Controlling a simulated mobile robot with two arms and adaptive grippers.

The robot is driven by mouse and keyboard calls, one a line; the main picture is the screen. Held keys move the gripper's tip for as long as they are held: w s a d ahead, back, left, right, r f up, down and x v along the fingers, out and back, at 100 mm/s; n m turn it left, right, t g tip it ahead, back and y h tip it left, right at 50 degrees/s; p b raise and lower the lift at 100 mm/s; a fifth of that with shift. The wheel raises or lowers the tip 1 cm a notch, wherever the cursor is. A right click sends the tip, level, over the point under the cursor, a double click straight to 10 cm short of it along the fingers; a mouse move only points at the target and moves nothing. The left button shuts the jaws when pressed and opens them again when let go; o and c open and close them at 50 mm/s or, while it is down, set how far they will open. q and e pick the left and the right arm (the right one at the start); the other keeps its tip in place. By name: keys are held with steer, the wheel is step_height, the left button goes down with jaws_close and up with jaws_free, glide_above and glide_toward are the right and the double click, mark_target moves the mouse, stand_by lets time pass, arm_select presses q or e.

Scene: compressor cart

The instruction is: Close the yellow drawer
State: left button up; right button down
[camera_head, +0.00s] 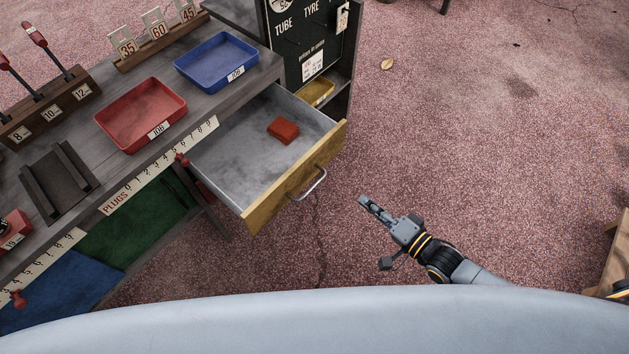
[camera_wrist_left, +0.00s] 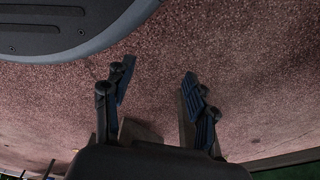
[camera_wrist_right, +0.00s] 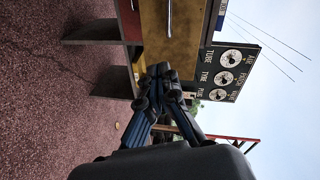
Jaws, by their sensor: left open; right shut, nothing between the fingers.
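The yellow-fronted drawer (camera_head: 296,180) is pulled well out of the wooden bench in the head view. Its grey inside holds a red block (camera_head: 283,130), and a metal bar handle (camera_head: 308,185) sits on its front. My right gripper (camera_head: 366,203) is shut and empty, apart from the drawer, to the right of the handle. In the right wrist view the shut fingers (camera_wrist_right: 160,72) point toward the yellow front (camera_wrist_right: 172,40). My left gripper is out of the head view; in the left wrist view it (camera_wrist_left: 158,95) is open and empty above the floor.
A red tray (camera_head: 141,114) and a blue tray (camera_head: 216,60) stand on the bench top. A dark sign board (camera_head: 308,35) rises behind the drawer, with a small yellow tray (camera_head: 317,92) on a shelf below it. The reddish floor right of the drawer is mostly clear.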

step_height(320, 180, up, 5)
steer(key=s+a+m+y, duration=0.2)
steer(key=a+y, duration=0.1)
steer(key=b, duration=0.2)
glide_toward(305, 162)
steer(key=x, duration=0.6)
steer(key=shift+f, duration=0.1)
steer(key=shift+w+a, duration=0.35)
steer(key=shift+w, duration=0.05)
arm_select(q)
steer(key=w+r, duration=0.3)
steer(key=shift+w+d, duration=0.25)
steer(key=shift+w, duration=0.15)
steer(key=shift+s, duration=0.2)
steer(key=shift+s, duration=0.1)
